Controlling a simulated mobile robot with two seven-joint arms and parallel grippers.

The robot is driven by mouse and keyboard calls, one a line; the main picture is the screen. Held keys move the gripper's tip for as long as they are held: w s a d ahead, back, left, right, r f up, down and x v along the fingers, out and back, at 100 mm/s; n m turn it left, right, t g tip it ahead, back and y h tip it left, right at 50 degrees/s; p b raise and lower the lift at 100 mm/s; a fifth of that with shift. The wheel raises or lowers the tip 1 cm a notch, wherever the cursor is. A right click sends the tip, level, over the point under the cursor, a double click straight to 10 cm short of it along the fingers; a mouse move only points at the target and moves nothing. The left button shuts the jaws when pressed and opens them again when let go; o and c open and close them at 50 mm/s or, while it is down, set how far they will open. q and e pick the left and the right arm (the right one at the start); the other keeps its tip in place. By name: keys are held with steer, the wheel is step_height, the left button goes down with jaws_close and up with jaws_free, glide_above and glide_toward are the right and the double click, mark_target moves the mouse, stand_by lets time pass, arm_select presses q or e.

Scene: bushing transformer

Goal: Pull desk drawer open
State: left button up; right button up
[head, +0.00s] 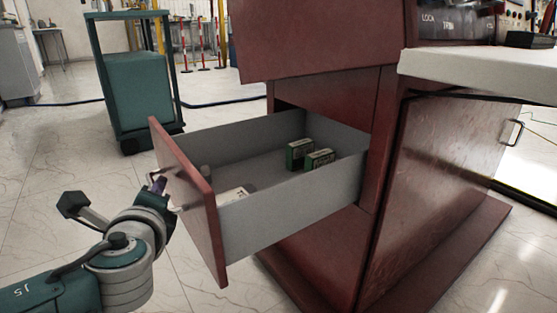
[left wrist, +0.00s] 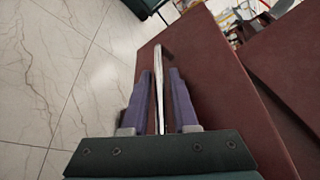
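The desk drawer stands pulled well out of the dark red desk (head: 315,245). Its red front panel (head: 190,200) faces left, and its grey side wall (head: 290,205) shows. My left gripper (head: 160,184) is at the outer face of the drawer front. In the left wrist view, the purple fingers of my left gripper (left wrist: 160,75) lie on both sides of the metal bar handle (left wrist: 159,100). A narrow gap shows between the handle and each finger, so the gripper is around the bar but not clamped on it. My right gripper is not in view.
Two small green boxes (head: 310,156) and a white item (head: 233,194) lie in the drawer. A teal cart (head: 138,90) stands behind at the left. A white tabletop (head: 480,68) juts out at upper right. The tiled floor left of the drawer is clear.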

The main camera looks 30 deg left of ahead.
arm_select(q)
steer(key=p+v, duration=0.4)
steer(key=v, duration=0.6)
steer(key=shift+r, duration=0.1)
steer(key=s+d+r+n+g+h+p, duration=0.2)
steer(key=s+d+r+n+h+p, duration=0.25)
steer(key=r+p, duration=1.35)
steer(key=s+d+r+n+g+h+p, duration=0.35)
steer(key=d+r+p, duration=0.25)
steer(key=r+p, duration=1.2)
steer(key=s+d+r+n+g+h+p, duration=0.1)
steer(key=s+d+r+n+h+p, duration=0.35)
steer(key=r+p, duration=1.4)
step_height(320, 180, up, 34)
steer(key=w+d+p, duration=0.1)
steer(key=p, duration=3.2)
steer(key=shift+r+y+p, duration=0.2)
steer(key=shift+y+p, duration=0.1)
steer(key=shift+y, duration=0.05)
